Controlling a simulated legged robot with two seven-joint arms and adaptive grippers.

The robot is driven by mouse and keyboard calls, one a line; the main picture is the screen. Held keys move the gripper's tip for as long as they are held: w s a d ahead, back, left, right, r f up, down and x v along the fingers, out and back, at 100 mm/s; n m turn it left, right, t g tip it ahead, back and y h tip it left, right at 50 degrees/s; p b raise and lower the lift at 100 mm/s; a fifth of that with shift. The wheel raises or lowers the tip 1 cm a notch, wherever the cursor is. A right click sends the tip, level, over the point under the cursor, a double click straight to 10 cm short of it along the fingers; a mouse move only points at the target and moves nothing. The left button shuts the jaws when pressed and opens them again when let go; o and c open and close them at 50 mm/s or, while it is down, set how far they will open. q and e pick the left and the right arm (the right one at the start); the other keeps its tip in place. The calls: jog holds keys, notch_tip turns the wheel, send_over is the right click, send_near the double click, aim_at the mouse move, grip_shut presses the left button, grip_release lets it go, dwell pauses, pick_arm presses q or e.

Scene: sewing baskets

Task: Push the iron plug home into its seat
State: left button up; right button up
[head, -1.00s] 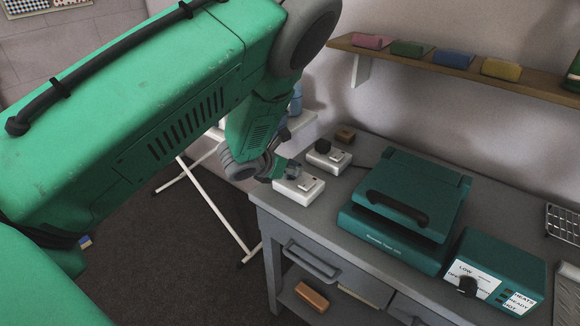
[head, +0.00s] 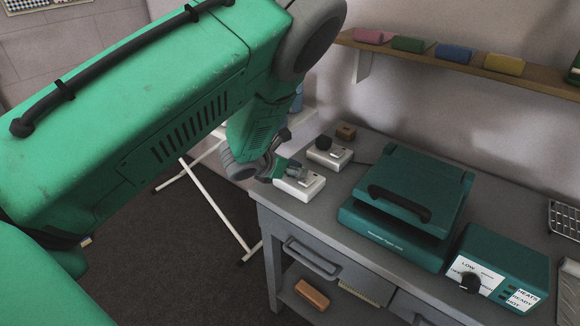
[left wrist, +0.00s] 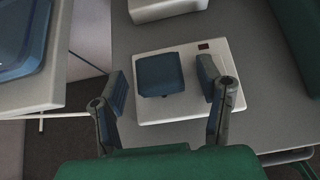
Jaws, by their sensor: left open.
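A dark blue block-shaped plug (left wrist: 160,74) sits on a white socket box (left wrist: 200,106) in the left wrist view. That box also shows at the left end of the grey bench in the head view (head: 306,188). My left gripper (left wrist: 165,84) is open, with one finger to each side of the plug. The right finger is close to the plug, over the box; the left finger stands apart from it. In the head view my left gripper (head: 283,170) largely hides the plug. How deep the plug sits cannot be told. My right gripper is not in view.
A second white box (head: 326,158) with a black plug (head: 323,143) stands behind the first. A brown block (head: 345,132) lies beyond. A green press (head: 405,200) and control box (head: 490,270) stand to the right.

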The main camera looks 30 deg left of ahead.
pick_arm(q)
jog(key=d+v, duration=0.1)
jog(key=v, duration=1)
jog(key=shift+s+a+r, duration=0.25)
jog(key=shift+s+a, duration=0.1)
jog(key=shift+a, duration=0.15)
